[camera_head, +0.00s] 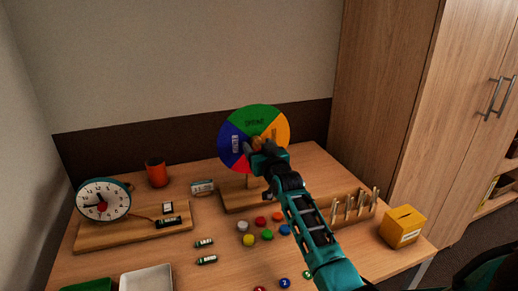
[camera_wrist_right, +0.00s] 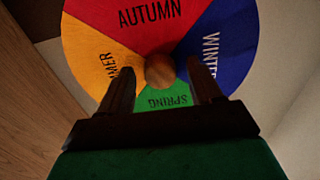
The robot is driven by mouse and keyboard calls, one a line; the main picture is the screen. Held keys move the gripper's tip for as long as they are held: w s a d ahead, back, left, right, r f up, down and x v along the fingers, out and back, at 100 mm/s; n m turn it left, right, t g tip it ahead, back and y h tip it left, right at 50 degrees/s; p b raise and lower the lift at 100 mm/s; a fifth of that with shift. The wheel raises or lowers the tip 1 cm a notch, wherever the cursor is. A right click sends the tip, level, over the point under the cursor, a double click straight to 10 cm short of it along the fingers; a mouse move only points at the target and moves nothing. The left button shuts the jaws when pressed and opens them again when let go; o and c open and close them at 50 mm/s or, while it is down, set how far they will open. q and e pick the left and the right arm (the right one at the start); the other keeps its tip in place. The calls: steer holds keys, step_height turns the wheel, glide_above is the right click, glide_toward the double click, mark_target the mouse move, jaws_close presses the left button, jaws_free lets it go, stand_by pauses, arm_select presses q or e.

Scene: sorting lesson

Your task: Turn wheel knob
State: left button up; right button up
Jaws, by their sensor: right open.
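The season wheel (camera_head: 256,121) stands upright on a wooden base (camera_head: 236,197) at the back middle of the table. It has green, blue, orange and red sectors. In the right wrist view the wheel (camera_wrist_right: 150,25) fills the upper part, with AUTUMN, WINTER and SPRING readable. Its round wooden knob (camera_wrist_right: 160,71) is at the centre. My right gripper (camera_head: 257,148) is in front of the wheel and partly hides the knob in the head view. In the right wrist view its open fingers (camera_wrist_right: 160,78) lie either side of the knob, with gaps visible. My left gripper is not in view.
Coloured buttons (camera_head: 249,240) and batteries (camera_head: 206,260) lie in the middle. A peg rack (camera_head: 352,208) and a yellow box (camera_head: 402,227) stand right, beside a tall wooden cabinet (camera_head: 385,90).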

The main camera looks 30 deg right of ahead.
steer(key=shift+c, duration=0.4)
steer(key=c, duration=1)
steer(key=shift+o, duration=0.2)
steer(key=shift+n, duration=0.3)
